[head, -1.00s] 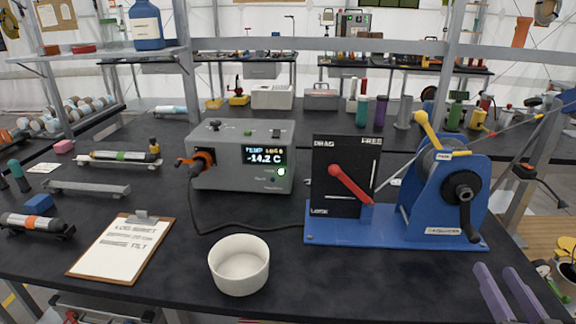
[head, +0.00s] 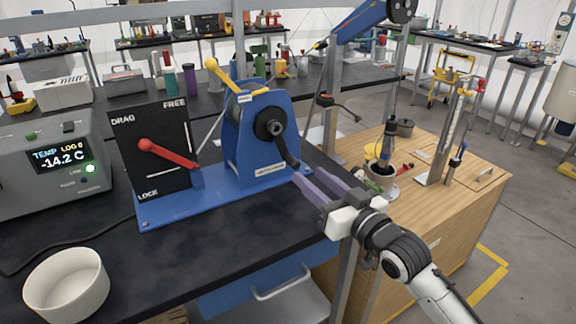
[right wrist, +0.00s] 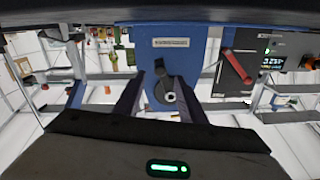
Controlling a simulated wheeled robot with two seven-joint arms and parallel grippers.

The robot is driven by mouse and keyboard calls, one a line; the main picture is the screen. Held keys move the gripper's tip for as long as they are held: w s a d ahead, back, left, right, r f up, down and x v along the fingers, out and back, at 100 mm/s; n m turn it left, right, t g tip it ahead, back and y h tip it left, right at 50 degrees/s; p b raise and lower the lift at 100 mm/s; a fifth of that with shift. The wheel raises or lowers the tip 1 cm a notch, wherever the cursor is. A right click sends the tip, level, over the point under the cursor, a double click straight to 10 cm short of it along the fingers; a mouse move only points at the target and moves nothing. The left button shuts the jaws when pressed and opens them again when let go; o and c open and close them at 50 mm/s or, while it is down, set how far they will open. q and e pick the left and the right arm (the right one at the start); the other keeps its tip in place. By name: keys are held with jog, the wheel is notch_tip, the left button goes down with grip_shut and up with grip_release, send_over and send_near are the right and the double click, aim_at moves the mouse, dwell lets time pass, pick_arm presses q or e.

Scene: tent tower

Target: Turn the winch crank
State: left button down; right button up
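The blue winch (head: 255,150) stands on a blue base plate (head: 165,212) on the black bench. Its black crank (head: 280,140) has a round hub, and its arm slants down to the right. My right gripper (head: 308,173) comes from the right, with its purple fingers apart and their tips close to the crank's lower end. In the right wrist view, which looks upside down, the crank (right wrist: 163,82) shows between the two spread fingers (right wrist: 160,85). Contact cannot be told. A red lever (head: 165,152) lies on the black DRAG, FREE, LOCK panel (head: 150,180). My left gripper is out of view.
A grey temperature box (head: 50,170) reading -14.2 C and a white bowl (head: 67,285) stand left of the winch. A yellow-knobbed lever (head: 222,75) rises from the winch top. A wooden cabinet (head: 440,200) with tools stands at the right.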

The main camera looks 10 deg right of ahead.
aim_at(297, 166)
jog(key=x, duration=0.6)
jog(key=shift+w, duration=0.25)
jog(key=shift+c, duration=0.2)
jog(key=shift+a, duration=0.1)
grip_shut()
